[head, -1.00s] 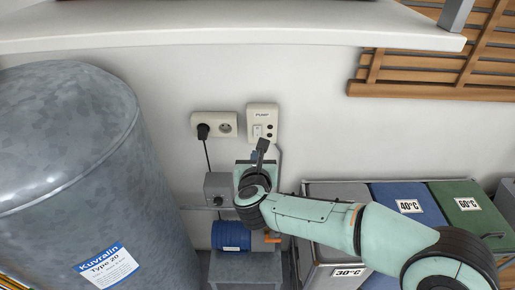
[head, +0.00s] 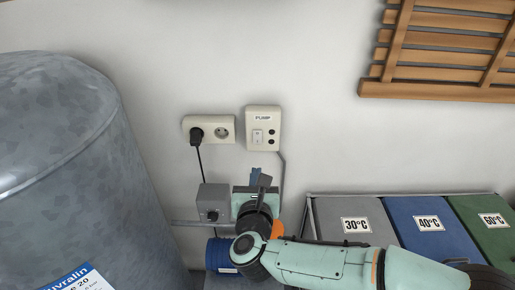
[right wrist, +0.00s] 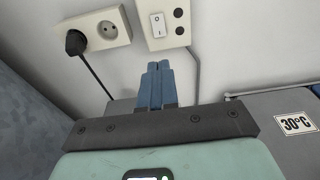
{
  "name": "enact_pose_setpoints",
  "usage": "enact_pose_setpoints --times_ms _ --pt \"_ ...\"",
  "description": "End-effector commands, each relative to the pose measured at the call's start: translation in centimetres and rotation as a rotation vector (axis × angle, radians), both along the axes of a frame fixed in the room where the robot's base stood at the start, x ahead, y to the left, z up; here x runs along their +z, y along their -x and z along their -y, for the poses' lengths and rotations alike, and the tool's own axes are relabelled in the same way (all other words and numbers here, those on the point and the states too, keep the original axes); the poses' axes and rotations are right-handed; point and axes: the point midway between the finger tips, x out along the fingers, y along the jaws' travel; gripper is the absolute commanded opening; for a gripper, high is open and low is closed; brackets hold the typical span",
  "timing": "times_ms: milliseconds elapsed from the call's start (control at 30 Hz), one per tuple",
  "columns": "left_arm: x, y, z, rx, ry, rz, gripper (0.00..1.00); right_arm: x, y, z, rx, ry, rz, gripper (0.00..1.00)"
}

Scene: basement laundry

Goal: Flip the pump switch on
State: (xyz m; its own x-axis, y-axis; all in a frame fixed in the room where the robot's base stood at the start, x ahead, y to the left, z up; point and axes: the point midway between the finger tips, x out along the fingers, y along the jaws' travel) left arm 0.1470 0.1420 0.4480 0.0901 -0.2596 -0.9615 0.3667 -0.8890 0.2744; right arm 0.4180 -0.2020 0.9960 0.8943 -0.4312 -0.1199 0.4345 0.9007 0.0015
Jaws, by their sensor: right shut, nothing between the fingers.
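The cream PUMP switch plate (head: 263,128) is on the wall, with a white rocker switch (head: 257,136) at its left and two dark round buttons or lamps at its right. In the right wrist view the rocker (right wrist: 158,25) shows an I mark above an O mark; I cannot tell which end is pressed in. My right gripper (head: 256,173) is below the plate, apart from the rocker. In the right wrist view its blue fingers (right wrist: 157,68) are shut together and empty, pointing up toward the plate's lower edge. My left gripper is not in view.
A double socket (head: 208,129) with a black plug sits left of the plate. A grey box (head: 213,201) and a blue cylinder (head: 219,254) are below. A large grey tank (head: 60,150) stands left. Lidded bins (head: 355,217) stand right. The wall around the switch is clear.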

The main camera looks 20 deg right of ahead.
Motion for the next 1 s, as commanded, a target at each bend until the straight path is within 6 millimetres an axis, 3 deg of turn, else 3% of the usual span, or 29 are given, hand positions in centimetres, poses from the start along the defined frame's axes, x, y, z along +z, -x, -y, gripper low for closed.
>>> enact_pose_setpoints --times_ms 600,800,1000 --pt "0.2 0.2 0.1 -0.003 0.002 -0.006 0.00 -1.5 -10.3 5.0 -0.003 0.003 -0.001 0.00" --pt "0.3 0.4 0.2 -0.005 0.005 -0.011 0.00 -1.7 -11.8 5.7 -0.002 0.002 -0.002 0.00" --pt "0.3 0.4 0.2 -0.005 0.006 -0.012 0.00 -1.7 -12.0 5.9 -0.001 0.001 -0.001 0.00"
